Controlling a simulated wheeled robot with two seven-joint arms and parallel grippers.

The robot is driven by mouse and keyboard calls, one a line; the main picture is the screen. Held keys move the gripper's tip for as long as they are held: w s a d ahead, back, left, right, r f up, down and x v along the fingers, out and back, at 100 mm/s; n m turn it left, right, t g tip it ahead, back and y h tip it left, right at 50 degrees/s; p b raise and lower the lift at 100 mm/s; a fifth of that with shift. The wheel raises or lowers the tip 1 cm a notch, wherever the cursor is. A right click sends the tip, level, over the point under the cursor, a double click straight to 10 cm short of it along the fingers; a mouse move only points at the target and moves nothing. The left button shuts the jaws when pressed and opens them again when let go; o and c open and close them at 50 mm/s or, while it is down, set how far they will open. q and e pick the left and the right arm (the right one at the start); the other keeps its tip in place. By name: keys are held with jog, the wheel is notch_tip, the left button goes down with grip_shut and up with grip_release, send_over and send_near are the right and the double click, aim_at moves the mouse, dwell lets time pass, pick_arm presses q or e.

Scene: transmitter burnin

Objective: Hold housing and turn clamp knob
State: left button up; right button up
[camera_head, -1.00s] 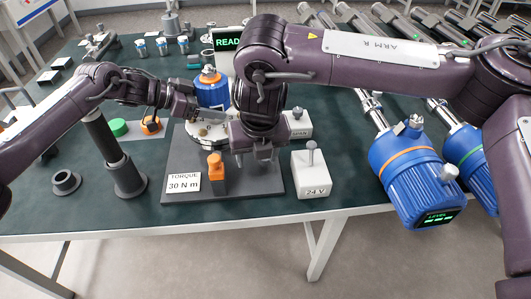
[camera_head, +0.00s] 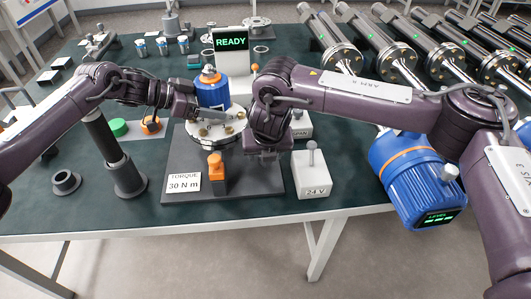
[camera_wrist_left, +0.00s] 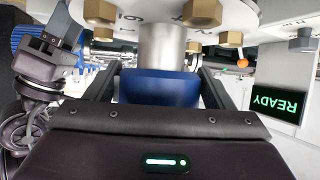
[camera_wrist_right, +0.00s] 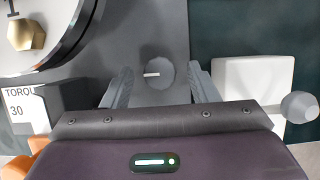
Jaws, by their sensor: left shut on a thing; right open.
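The blue housing (camera_head: 211,93) stands upright on the round white fixture with brass bolts (camera_head: 205,130). My left gripper (camera_head: 192,105) reaches it from the left and is shut on it. In the left wrist view the blue housing (camera_wrist_left: 160,87) sits between the fingers, with a silver neck against the bolted disc. My right gripper (camera_wrist_right: 155,88) is open and points down over the right part of the dark fixture plate (camera_head: 240,184). In the right wrist view a round grey knob (camera_wrist_right: 155,72) with a white mark lies between its fingers; contact cannot be told. My right gripper hides this knob in the head view.
A white 24 V box (camera_head: 310,178) with a lever stands close right of my right gripper. A READY screen (camera_head: 231,39) stands behind.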

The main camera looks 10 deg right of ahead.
jog(key=shift+f, duration=0.2)
jog(key=c, duration=1)
jog(key=shift+a+m, duration=0.1)
jog(key=shift+m, duration=0.2)
jog(key=m+h, duration=0.1)
jog(key=m, duration=0.1)
jog(key=m+h, duration=0.1)
jog(key=m, duration=0.2)
jog(key=shift+w+a+r, duration=0.1)
jog(key=shift+a, duration=0.05)
jog(key=m+g+h, duration=0.1)
jog(key=m, duration=0.2)
jog(key=m+g, duration=0.1)
jog(key=m, duration=0.2)
jog(key=shift+a+h, duration=0.1)
jog(key=shift+h, duration=0.3)
jog(key=shift+w+m, duration=0.1)
jog(key=shift+m, duration=0.2)
